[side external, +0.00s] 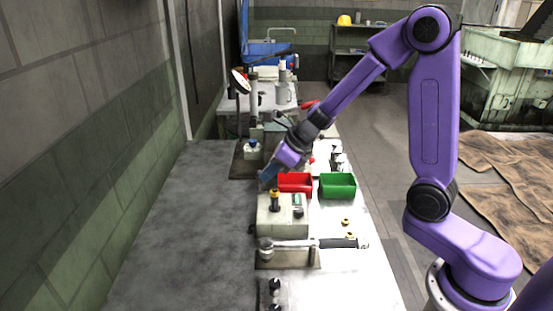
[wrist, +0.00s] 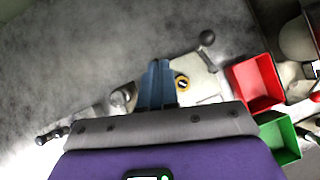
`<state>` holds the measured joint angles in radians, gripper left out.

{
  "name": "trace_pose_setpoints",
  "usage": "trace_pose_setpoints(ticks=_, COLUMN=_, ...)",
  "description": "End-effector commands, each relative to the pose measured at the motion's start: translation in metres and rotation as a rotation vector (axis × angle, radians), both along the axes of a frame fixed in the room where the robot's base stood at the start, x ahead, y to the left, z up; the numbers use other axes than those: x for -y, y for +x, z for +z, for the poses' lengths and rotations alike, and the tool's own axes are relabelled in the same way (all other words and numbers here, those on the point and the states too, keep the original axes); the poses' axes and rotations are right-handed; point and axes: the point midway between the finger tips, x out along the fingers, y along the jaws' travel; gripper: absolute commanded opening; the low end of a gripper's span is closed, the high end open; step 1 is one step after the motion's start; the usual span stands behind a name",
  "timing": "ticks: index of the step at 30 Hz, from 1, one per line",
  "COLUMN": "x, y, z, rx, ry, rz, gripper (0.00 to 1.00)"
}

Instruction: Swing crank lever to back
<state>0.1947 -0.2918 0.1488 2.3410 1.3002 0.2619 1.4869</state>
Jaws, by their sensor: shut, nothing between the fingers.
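A cream machine block (side external: 283,222) stands on the bench with a black, yellow-ringed knob (side external: 275,200) on top. In the wrist view a short lever with a dark ball end (wrist: 207,38) projects from the far corner of the block (wrist: 197,80); in the side view my gripper seems to cover it. A silver lever with a black grip (side external: 337,243) lies level in front, pointing right from its round pivot (side external: 265,247). I cannot tell for certain which is the crank lever. My gripper (side external: 266,180) is shut and empty, fingers (wrist: 155,82) pointing down beside the block, apart from the ball end.
A red bin (side external: 295,183) and a green bin (side external: 338,186) stand behind the block to the right. Dark knobs (side external: 275,286) stand at the near end. A dial stand (side external: 241,82) rises farther back. The grey bench left of the block (side external: 180,235) is clear.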

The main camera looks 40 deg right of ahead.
Motion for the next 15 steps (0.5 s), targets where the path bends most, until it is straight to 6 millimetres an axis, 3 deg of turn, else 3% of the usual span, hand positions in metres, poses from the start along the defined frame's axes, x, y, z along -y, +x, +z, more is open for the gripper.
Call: trace_pose_setpoints(ticks=15, x=-0.011, y=-0.027, z=0.041, rx=0.004, ry=0.000, rz=0.001, gripper=0.00)
